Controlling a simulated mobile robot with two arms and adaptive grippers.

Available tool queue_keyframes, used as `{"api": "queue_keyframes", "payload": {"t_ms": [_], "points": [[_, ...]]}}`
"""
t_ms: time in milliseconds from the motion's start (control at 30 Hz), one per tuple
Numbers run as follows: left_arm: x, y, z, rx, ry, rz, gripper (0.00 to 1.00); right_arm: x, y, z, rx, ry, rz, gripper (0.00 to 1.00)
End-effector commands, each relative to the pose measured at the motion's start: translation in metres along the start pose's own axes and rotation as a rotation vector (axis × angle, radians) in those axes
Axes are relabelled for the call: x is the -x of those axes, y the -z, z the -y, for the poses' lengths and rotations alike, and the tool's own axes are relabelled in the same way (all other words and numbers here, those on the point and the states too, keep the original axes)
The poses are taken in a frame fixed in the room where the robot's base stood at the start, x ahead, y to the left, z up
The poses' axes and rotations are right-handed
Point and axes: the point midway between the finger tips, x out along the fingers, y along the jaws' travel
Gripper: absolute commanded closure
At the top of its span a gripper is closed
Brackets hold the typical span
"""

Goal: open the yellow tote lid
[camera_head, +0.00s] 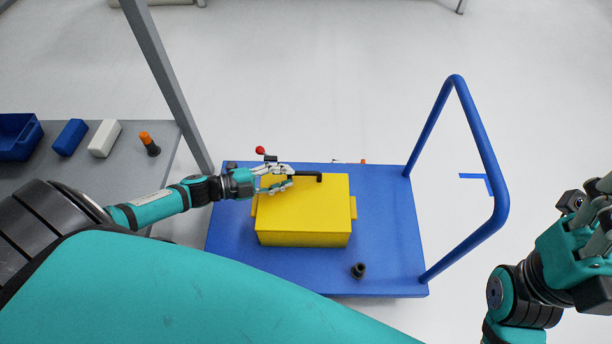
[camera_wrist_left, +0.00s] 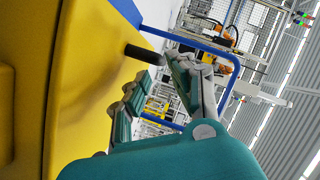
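The yellow tote (camera_head: 305,220) stands on the blue cart (camera_head: 385,240), its lid shut. A black bar-shaped handle (camera_head: 309,177) is on top of the lid near the far edge. In the left wrist view the yellow surface (camera_wrist_left: 95,75) fills the left side and the black handle (camera_wrist_left: 146,55) sticks out from it. My left gripper (camera_head: 287,178) is at the handle's left end, over the lid. In the left wrist view its fingers (camera_wrist_left: 155,85) are apart, with the handle end just beyond them. My right gripper (camera_head: 592,205) is at the right edge, away from the tote; its fingertips are unclear.
A blue rail (camera_head: 493,170) rises at the cart's right side. A dark fitting (camera_head: 358,270) stands on the cart in front of the tote. A grey table (camera_head: 120,165) at left holds a blue bin (camera_head: 35,145), small boxes and an orange-topped part (camera_head: 148,143).

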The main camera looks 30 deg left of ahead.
Motion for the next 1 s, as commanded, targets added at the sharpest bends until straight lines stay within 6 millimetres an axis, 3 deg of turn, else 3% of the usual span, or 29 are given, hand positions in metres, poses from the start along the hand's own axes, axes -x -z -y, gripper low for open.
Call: {"api": "queue_keyframes", "payload": {"t_ms": [200,400,733,933,1000], "points": [[-0.043,-0.001,-0.001,-0.003,0.003,-0.002,0.77,-0.004,0.0,0.001,0.005,0.018,-0.047,0.6],[-0.062,0.0,0.0,-0.001,0.002,-0.001,0.77,-0.009,0.001,0.002,0.008,0.027,-0.067,0.6],[-0.066,0.001,0.0,0.0,0.0,0.0,0.77,-0.011,0.001,0.002,0.008,0.029,-0.07,0.6],[-0.066,0.001,0.0,0.0,0.0,-0.001,1.0,-0.011,0.001,0.003,0.008,0.029,-0.07,0.6],[-0.066,0.001,0.0,0.0,0.0,-0.001,1.0,-0.011,0.001,0.003,0.008,0.029,-0.071,0.6]]}}
